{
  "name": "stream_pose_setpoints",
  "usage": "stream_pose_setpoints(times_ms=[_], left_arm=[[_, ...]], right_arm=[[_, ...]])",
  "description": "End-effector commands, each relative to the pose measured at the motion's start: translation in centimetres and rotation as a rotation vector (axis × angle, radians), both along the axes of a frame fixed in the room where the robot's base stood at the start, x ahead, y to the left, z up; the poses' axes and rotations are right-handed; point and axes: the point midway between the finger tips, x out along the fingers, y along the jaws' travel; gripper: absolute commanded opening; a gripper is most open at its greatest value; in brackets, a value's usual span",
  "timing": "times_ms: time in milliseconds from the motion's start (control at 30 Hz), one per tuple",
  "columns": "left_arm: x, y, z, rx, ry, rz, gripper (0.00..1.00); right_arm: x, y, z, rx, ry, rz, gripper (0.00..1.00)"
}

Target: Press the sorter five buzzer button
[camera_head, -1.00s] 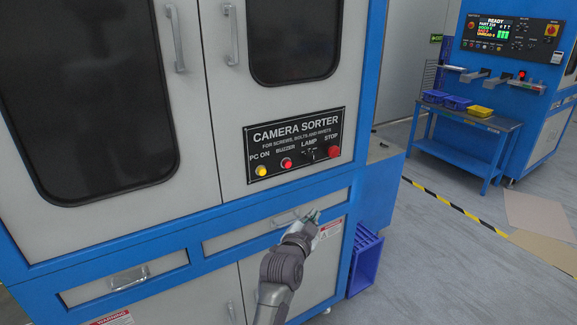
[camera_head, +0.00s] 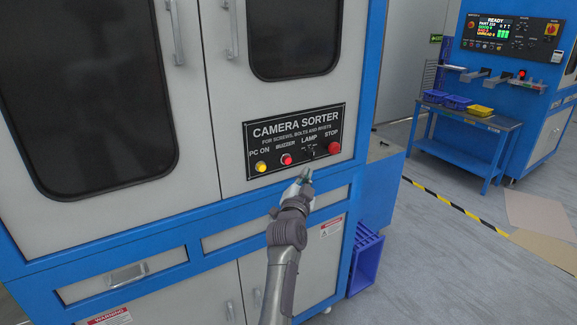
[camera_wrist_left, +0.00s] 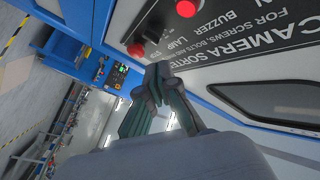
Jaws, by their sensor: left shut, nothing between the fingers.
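The buzzer button (camera_head: 286,160) is a small red button under the BUZZER label on the black CAMERA SORTER panel (camera_head: 253,146). In the left wrist view the buzzer button (camera_wrist_left: 186,8) shows at the top edge. My left gripper (camera_head: 306,178) is shut and empty. It is just below the panel's lower edge, to the right of and lower than the buzzer button, and apart from it. In the left wrist view the shut fingers (camera_wrist_left: 156,80) show beneath the panel's edge. My right gripper is in neither view.
On the same panel are a yellow PC ON button (camera_head: 261,168), a LAMP switch (camera_head: 314,155) and a larger red STOP button (camera_head: 334,148). A blue crate (camera_head: 366,262) stands on the floor at the cabinet's right. A blue table (camera_head: 470,122) stands farther back.

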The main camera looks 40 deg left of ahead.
Motion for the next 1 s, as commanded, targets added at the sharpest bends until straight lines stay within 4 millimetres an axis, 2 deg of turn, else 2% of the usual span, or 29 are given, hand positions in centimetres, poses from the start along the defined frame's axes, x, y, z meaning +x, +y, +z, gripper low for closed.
stream_pose_setpoints(times_ms=[33,200,400,1000], left_arm=[[0.3,0.9,-0.4,0.005,-0.002,0.003,0.0],[1.2,3.1,-0.3,0.004,-0.001,0.002,0.0],[1.9,4.7,-0.1,0.005,0.001,0.001,0.0],[2.1,5.3,0.0,0.004,0.001,0.001,0.0]], right_arm=[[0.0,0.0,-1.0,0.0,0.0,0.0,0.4],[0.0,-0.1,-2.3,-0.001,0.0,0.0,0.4],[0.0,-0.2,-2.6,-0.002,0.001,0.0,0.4],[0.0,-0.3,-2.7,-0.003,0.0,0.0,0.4]])
